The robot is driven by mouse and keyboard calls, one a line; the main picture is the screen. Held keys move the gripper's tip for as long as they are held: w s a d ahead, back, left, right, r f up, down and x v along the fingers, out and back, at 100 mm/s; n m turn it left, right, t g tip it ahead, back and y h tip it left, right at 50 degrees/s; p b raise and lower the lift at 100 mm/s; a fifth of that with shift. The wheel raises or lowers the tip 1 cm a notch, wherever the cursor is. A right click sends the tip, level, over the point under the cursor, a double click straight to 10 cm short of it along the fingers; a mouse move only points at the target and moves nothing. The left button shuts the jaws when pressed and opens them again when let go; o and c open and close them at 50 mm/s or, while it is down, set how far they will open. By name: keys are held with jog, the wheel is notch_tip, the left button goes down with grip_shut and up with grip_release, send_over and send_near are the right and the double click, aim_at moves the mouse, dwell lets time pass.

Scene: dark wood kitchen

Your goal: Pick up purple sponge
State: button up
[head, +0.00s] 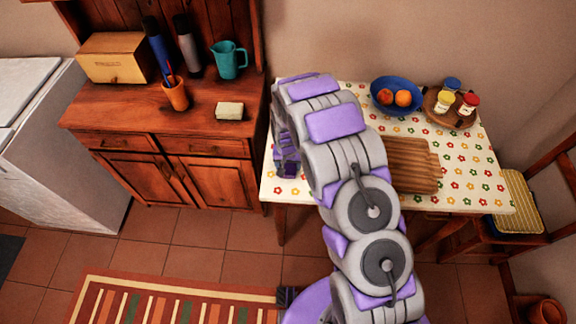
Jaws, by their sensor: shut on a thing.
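My arm reaches over the patterned table (275,184), and my gripper (287,166) points down at the table's left edge, partly hidden behind my own arm. It is shut on a small purple thing, which fits the purple sponge. The sponge's outline is hard to tell from my own purple parts. I cannot tell whether it touches the tabletop or is clear of it. No other purple sponge shows. A pale yellow-green sponge-like block (230,110) lies on the wooden cabinet top to the left.
The table also holds a striped wooden board (412,165), a blue bowl (381,104) of fruit and a round tray with jars (450,102). The cabinet (160,115) at left carries an orange cup (175,95) and a teal jug (228,62). A chair (518,205) stands right.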

jog(key=shift+c, duration=0.3)
jog(key=shift+r, duration=0.45)
notch_tip(320, 180, up, 3)
jog(key=shift+r+p, duration=0.1)
jog(key=shift+p, duration=0.6)
jog(key=s+d, duration=0.1)
jog(key=s, duration=0.4)
jog(key=s+d+p, duration=0.1)
jog(key=s+d, duration=0.1)
jog(key=s, duration=0.3)
jog(key=s+d+r+p, duration=0.1)
jog(key=s, duration=0.4)
jog(key=shift+s+d, duration=0.2)
jog(key=shift+d, duration=0.05)
